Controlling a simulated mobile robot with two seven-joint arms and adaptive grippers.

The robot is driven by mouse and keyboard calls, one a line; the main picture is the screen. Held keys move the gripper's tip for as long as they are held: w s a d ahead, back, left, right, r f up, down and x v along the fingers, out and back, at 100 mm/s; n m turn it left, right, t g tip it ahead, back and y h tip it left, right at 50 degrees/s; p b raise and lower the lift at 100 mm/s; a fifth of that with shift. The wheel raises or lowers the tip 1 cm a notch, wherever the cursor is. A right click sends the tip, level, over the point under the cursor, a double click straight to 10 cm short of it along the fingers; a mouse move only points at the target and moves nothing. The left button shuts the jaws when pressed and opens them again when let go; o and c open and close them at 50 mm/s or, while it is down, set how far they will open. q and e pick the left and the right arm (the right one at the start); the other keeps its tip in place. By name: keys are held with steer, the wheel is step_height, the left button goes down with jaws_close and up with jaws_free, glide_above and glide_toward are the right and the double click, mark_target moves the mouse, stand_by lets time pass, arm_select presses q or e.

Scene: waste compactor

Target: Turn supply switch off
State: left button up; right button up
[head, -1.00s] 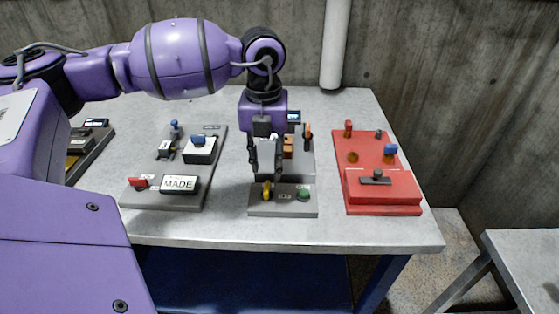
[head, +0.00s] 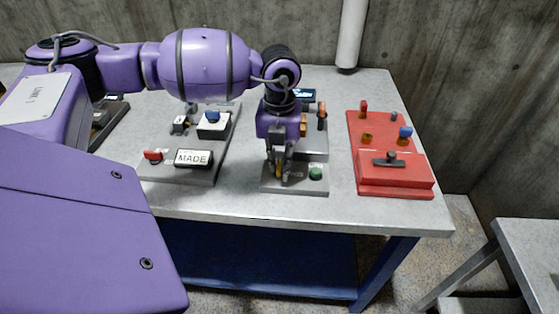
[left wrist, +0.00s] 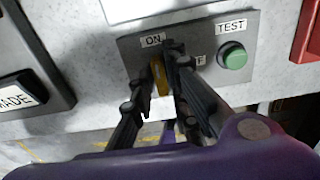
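The supply switch is a yellow lever (head: 278,171) on a small grey panel (head: 310,187) at the front middle of the table. In the left wrist view the lever (left wrist: 160,78) stands beside an ON label (left wrist: 152,40). The other label is partly covered by a finger; only an F shows. A green TEST button (left wrist: 233,55) sits to the right. My left gripper (head: 278,160) points down at the lever. Its black fingers (left wrist: 160,72) are on either side of the lever, close to it. Whether they press on it is unclear. My right gripper is out of view.
A grey board with a MADE sign (head: 194,158) and a red knob (head: 153,155) lies to the left. A red box (head: 394,177) with several knobs lies to the right. A small screen (head: 304,95) is behind my gripper. Bare table (head: 345,212) runs along the front.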

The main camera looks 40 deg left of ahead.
arm_select(q)
jaws_close()
